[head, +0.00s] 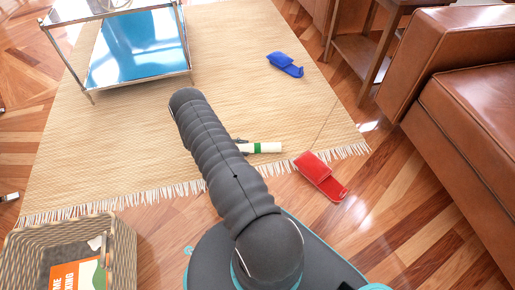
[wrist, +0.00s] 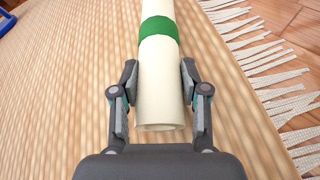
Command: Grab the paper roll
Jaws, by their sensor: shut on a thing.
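The paper roll (wrist: 160,85) is a cream tube with a green band, lying on the woven rug. In the wrist view my gripper (wrist: 159,85) has one finger on each side of the roll near its close end, shut on it. In the head view the roll (head: 268,148) shows to the right of my arm, near the fringed edge of the rug. There my arm hides most of the gripper and the roll's left end.
A red object (head: 320,175) lies by the rug's fringe, and a blue one (head: 285,64) lies farther back on the rug (head: 110,150). A wicker basket (head: 120,255) stands at lower left. A glass-topped metal table (head: 140,50) is at upper left; a brown leather sofa (head: 465,110) is at right.

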